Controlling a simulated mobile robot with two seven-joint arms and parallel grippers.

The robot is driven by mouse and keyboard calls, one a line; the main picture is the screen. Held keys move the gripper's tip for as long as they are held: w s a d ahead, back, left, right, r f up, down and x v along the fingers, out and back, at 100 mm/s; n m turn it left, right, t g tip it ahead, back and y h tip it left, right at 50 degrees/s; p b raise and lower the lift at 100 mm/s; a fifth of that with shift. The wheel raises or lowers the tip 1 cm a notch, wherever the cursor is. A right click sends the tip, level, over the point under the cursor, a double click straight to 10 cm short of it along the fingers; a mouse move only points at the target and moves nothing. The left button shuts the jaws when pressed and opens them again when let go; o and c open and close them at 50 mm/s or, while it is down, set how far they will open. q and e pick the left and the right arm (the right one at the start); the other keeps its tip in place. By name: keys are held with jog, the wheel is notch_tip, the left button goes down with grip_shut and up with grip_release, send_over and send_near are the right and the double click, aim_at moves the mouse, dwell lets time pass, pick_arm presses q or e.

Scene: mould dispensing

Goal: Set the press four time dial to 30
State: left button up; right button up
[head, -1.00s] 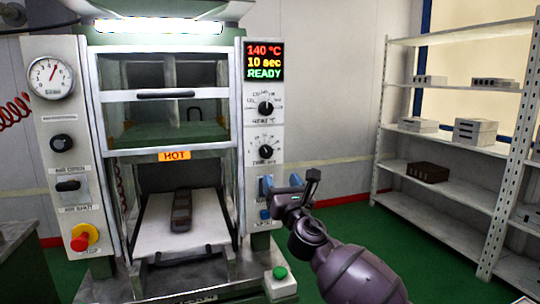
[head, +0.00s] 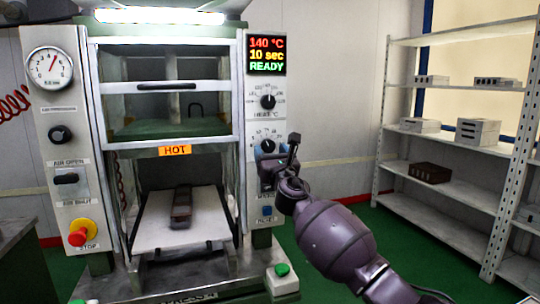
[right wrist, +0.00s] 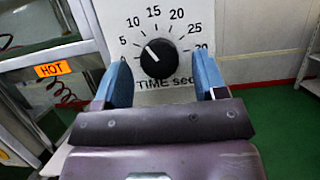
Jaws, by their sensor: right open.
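The time dial (right wrist: 160,58) is a black round knob on a white panel, with a scale from 0 to 30 labelled TIME sec in the right wrist view. Its white pointer is turned up and left, near 10. In the head view it is largely hidden by my right gripper (head: 272,156). The display (head: 267,55) reads 140 °C, 10 sec, READY. My right gripper is open, with its blue fingers (right wrist: 162,66) to the left and right of the dial; I cannot tell whether they touch it. My left gripper is not in view.
The heat dial (head: 268,101) sits just above, and a blue button (head: 266,211) below. The press (head: 165,151) carries a HOT label, with a dark mould (head: 182,208) on its lower plate. Shelves (head: 455,193) stand at right, with open floor between.

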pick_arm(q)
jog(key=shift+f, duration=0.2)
pick_arm(e)
jog(key=shift+w+a+r, duration=0.1)
jog(key=shift+w+r, duration=0.05)
jog(key=shift+w, duration=0.25)
jog(key=c, duration=0.8)
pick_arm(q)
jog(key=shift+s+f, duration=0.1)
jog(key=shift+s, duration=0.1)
pick_arm(e)
jog(key=shift+c, duration=0.6)
